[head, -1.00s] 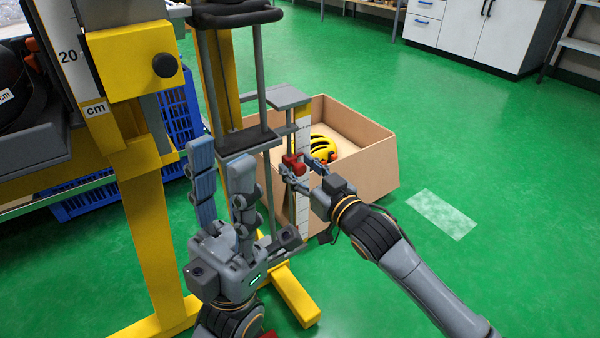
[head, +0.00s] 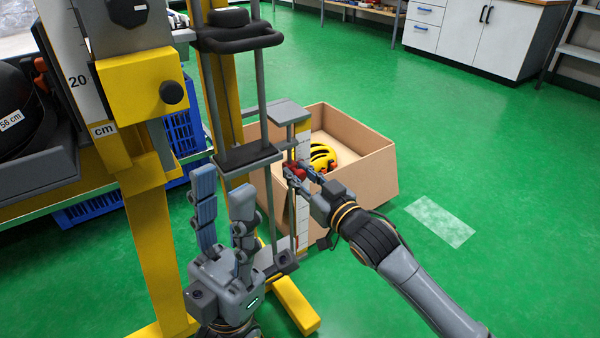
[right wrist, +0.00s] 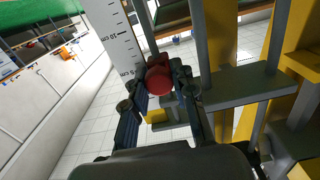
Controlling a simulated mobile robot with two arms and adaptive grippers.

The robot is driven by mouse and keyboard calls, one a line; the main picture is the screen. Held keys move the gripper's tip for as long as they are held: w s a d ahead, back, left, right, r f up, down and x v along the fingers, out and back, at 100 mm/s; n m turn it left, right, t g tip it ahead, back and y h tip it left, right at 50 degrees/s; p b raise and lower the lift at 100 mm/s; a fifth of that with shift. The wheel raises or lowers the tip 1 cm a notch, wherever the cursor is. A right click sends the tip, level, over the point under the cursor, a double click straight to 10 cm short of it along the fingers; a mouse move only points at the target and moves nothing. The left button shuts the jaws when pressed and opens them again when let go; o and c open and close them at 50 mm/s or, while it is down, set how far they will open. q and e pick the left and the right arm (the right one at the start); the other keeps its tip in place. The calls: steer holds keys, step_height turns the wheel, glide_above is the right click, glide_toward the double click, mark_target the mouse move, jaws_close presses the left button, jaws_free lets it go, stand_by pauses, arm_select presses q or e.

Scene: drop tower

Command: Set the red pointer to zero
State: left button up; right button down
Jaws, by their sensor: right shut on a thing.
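The red pointer (head: 295,171) sits on the vertical scale beside the drop tower's rods. It also shows in the right wrist view as a round red knob (right wrist: 159,79) between my fingers, in front of the white scale strip (right wrist: 122,42). My right gripper (head: 302,171) is shut on the pointer. In the right wrist view the scale's 5 and 10 marks show near the pointer; the zero mark cannot be made out. My left gripper (head: 222,190) is open and empty, fingers up, in front of the tower's dark platform (head: 246,156).
A cardboard box (head: 365,170) with a yellow helmet (head: 322,157) stands behind the scale. The yellow tower frame (head: 155,240) and a grey tray with a dark helmet (head: 25,110) are at the left. Green floor at the right is open.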

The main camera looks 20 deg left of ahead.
steer(key=shift+r+p, duration=0.5)
steer(key=shift+r, duration=0.3)
steer(key=c, duration=1.1)
jaws_free()
steer(key=shift+o, duration=0.2)
steer(key=shift+f, duration=0.1)
steer(key=v, duration=1.2)
